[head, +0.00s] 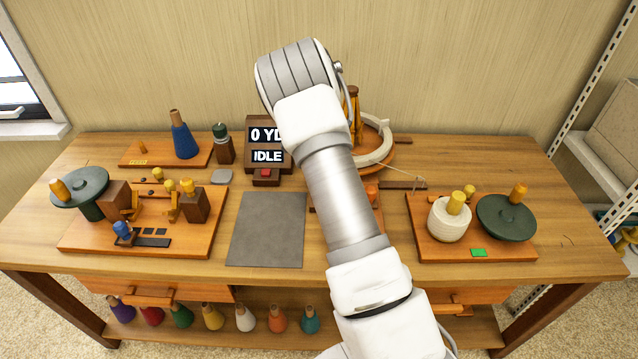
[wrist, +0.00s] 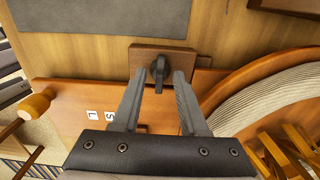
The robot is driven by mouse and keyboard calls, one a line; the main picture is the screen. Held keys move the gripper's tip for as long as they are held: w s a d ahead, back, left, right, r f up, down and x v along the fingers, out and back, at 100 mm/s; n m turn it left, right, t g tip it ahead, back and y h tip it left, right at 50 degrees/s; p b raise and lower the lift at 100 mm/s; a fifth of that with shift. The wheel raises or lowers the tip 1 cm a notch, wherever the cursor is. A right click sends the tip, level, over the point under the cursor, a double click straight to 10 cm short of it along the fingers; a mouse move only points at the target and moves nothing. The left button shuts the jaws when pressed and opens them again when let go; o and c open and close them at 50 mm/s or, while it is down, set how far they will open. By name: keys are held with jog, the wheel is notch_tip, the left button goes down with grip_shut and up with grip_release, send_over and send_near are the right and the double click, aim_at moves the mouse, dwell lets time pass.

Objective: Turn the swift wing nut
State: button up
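The wing nut (wrist: 159,70) is a small dark piece standing on a brown wooden block (wrist: 178,58) in the wrist view. My gripper (wrist: 159,78) is open, with one finger on each side of the wing nut and a visible gap to it. Whether the fingers are at its height I cannot tell. The swift carries a pale yarn skein (wrist: 275,95) on wooden arms, right of the gripper; the skein also shows in the head view (head: 384,145). In the head view my arm hides the gripper and wing nut.
An orange board (wrist: 60,95) marked L and S and a wooden knob (wrist: 36,104) lie left of the gripper. A grey mat (head: 268,229) covers the bench middle. A display (head: 267,135) reads IDLE. A ball of yarn (head: 447,222) stands right, on another board.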

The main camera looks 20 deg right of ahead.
notch_tip(320, 180, up, 17)
jog(key=p, duration=0.1)
jog(key=shift+r+p, duration=0.2)
jog(key=shift+p, duration=0.15)
dwell(0.5)
